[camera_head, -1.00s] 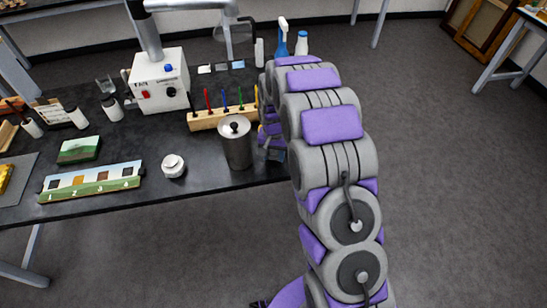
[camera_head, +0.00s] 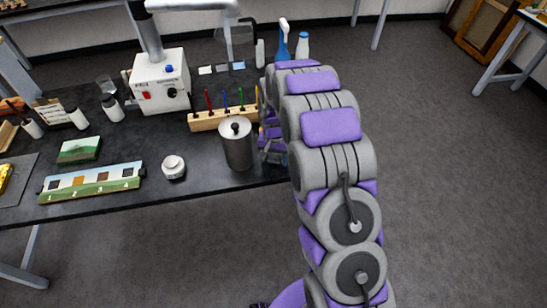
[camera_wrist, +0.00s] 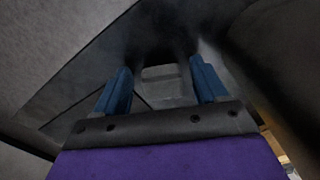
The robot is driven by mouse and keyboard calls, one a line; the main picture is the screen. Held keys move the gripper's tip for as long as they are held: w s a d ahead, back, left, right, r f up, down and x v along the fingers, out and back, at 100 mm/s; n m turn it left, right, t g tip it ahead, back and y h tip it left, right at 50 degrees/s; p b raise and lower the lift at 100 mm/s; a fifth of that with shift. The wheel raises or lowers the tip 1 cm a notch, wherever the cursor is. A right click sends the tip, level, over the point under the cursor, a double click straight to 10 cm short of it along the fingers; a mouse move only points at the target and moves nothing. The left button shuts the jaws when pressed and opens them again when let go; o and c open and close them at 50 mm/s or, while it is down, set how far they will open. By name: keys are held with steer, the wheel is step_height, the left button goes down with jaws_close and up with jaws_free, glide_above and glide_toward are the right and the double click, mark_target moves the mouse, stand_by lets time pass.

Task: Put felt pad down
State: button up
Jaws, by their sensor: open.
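My gripper (camera_wrist: 162,88) is open, with its two blue fingers spread apart in the wrist view. A small grey piece with rounded corners (camera_wrist: 160,88) shows between and beyond the fingers, over a dark surface. It may be the felt pad, but the view is too dim to be sure. I cannot tell whether it touches a finger. In the head view my gripper is mostly hidden behind my arm, at the table's right end beside the steel canister (camera_head: 237,143).
The black table (camera_head: 225,184) carries a wooden rack of coloured tools (camera_head: 222,118), a white knobbed jar (camera_head: 173,167), a numbered strip (camera_head: 92,182) and a white machine (camera_head: 160,82). The canister stands close to my gripper's left. Open floor lies to the right.

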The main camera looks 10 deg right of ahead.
mark_target(274, 159)
step_height(274, 159, up, 12)
steer(key=p, duration=0.3)
steer(key=s+r+n, duration=0.1)
steer(key=s+r, duration=0.5)
steer(key=s, duration=0.4)
steer(key=s+r+n, duration=0.1)
steer(key=s+r, duration=0.5)
steer(key=s, duration=0.3)
steer(key=s+r+n+g, duration=0.1)
steer(key=s+n, duration=0.1)
steer(key=s, duration=2)
steer(key=shift+d+r+n+g, duration=0.3)
steer(key=shift+d+r+g, duration=0.05)
steer(key=shift+d+g, duration=0.05)
steer(key=shift+w, duration=0.1)
